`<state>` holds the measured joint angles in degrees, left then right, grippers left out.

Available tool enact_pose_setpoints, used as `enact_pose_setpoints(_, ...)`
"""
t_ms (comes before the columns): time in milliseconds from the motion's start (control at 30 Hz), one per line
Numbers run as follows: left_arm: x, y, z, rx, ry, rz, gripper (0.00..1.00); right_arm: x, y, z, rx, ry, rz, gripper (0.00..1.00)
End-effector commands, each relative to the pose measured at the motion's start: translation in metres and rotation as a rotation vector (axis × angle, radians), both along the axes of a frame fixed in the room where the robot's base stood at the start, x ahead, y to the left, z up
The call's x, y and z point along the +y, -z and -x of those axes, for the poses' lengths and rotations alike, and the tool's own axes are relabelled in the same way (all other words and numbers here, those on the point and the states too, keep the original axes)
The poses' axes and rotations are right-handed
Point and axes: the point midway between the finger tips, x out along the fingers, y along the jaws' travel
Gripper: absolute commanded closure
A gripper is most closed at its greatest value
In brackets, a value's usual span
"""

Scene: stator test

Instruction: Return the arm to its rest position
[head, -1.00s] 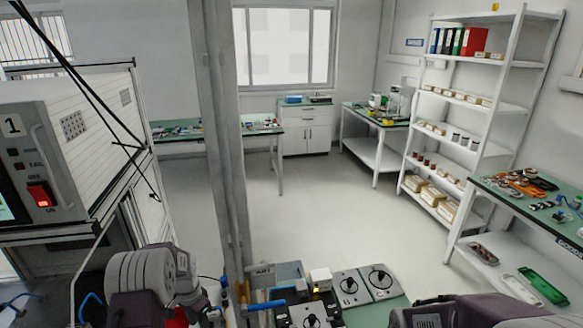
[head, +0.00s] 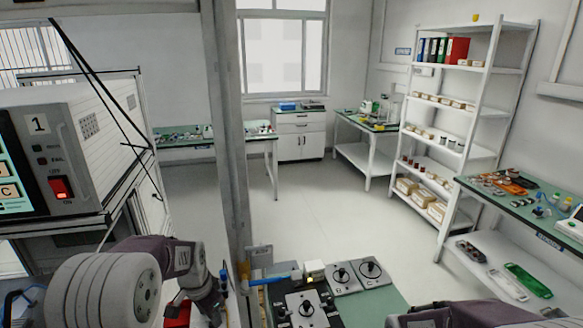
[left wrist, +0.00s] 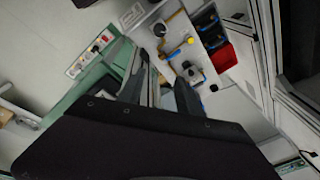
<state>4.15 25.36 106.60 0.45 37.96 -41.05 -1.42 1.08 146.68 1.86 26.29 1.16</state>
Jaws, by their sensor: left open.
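My left arm (head: 105,290) comes in from the lower left in the head view. Its large grey joint is close to the camera, and a dark link runs right from it. A dark part of my wrist fills the lower half of that view. Only part of my right arm (head: 470,313) shows at the lower right; its gripper is out of view.
A test cabinet (head: 60,160) is at left. A red bin (left wrist: 223,57) lies near the gripper. The floor beyond is clear.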

Motion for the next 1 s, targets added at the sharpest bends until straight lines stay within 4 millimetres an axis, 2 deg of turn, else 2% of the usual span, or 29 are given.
enact_pose_setpoints(33,-0.01,-0.01,0.017,-0.009,-0.017,0.007,0.58,0.0,0.0,0.0,0.0,0.0,0.0,0.5)
enact_pose_setpoints(100,-0.023,-0.019,0.05,-0.013,-0.073,0.026,0.58,0.0,0.0,0.0,0.0,0.0,0.0,0.5)
enact_pose_setpoints(167,-0.032,-0.02,0.083,-0.008,-0.147,0.047,0.58,0.0,0.0,0.0,0.0,0.0,0.0,0.5)
enact_pose_setpoints(200,-0.036,-0.018,0.106,0.001,-0.206,0.06,0.58,0.0,0.0,0.0,0.0,0.0,0.0,0.5)
enact_pose_setpoints(300,-0.038,-0.002,0.157,0.046,-0.386,0.085,0.58,0.0,0.0,0.0,0.0,0.0,0.0,0.5)
enact_pose_setpoints(367,-0.037,0.011,0.179,0.085,-0.492,0.09,0.58,0.0,0.0,0.0,0.0,0.0,0.0,0.5)
enact_pose_setpoints(400,-0.037,0.014,0.183,0.09,-0.554,0.098,0.58,0.0,0.0,0.0,0.0,0.0,0.0,0.5)
enact_pose_setpoints(533,-0.037,0.013,0.177,0.071,-0.651,0.117,0.58,0.0,0.0,0.0,0.0,0.0,0.0,0.5)
enact_pose_setpoints(1000,-0.037,0.013,0.177,0.072,-0.655,0.117,0.58,0.0,0.0,0.0,0.0,0.0,0.0,0.5)
